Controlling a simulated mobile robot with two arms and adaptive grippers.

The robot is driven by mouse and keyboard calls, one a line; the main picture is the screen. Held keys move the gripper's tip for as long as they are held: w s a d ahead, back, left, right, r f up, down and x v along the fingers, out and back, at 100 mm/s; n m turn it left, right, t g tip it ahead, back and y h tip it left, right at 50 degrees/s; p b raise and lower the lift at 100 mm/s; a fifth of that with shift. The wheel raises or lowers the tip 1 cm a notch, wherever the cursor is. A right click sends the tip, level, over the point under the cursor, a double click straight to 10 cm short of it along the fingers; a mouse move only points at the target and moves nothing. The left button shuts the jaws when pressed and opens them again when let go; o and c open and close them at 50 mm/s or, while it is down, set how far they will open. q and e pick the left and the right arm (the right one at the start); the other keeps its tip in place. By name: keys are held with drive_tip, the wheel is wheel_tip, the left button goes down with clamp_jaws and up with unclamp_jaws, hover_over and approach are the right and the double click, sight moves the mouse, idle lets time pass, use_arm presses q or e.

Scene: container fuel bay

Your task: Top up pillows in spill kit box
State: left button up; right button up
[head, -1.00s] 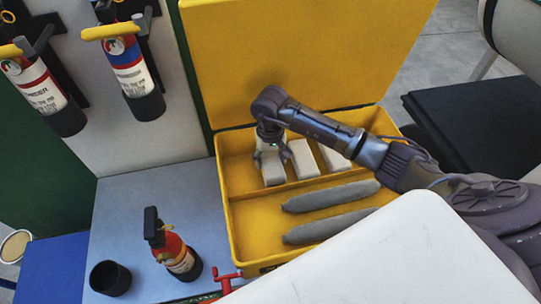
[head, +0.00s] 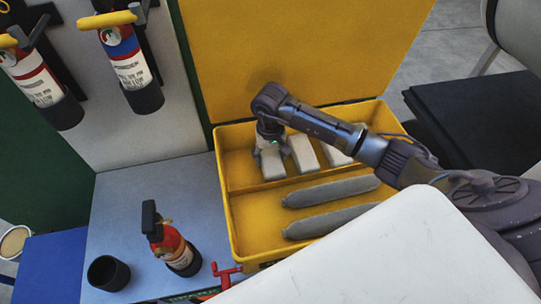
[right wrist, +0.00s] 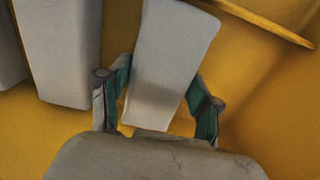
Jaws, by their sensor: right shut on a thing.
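The yellow spill kit box (head: 234,222) stands open, its lid (head: 300,50) raised at the back. Its rear compartment holds three light grey pillows in a row: the left pillow (head: 273,170), the middle pillow (head: 304,156) and the right pillow (head: 336,155). My right gripper (head: 270,152) points down into this compartment, shut on the left pillow. In the right wrist view that pillow (right wrist: 172,50) sits between the two fingers (right wrist: 158,100). My right arm covers part of the right pillow. My left gripper is out of view.
Two long grey socks, the rear one (head: 332,191) and the front one (head: 325,222), lie in the front compartment. A small extinguisher (head: 178,250) and a black cup (head: 108,273) stand left of the box. A white surface (head: 400,255) hides the box's front right corner.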

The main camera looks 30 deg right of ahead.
sight(271, 156)
drive_tip(key=shift+f, duration=0.3)
drive_tip(key=o, duration=1.3)
drive_tip(key=shift+r, duration=0.1)
wheel_tip(271, 156, up, 12)
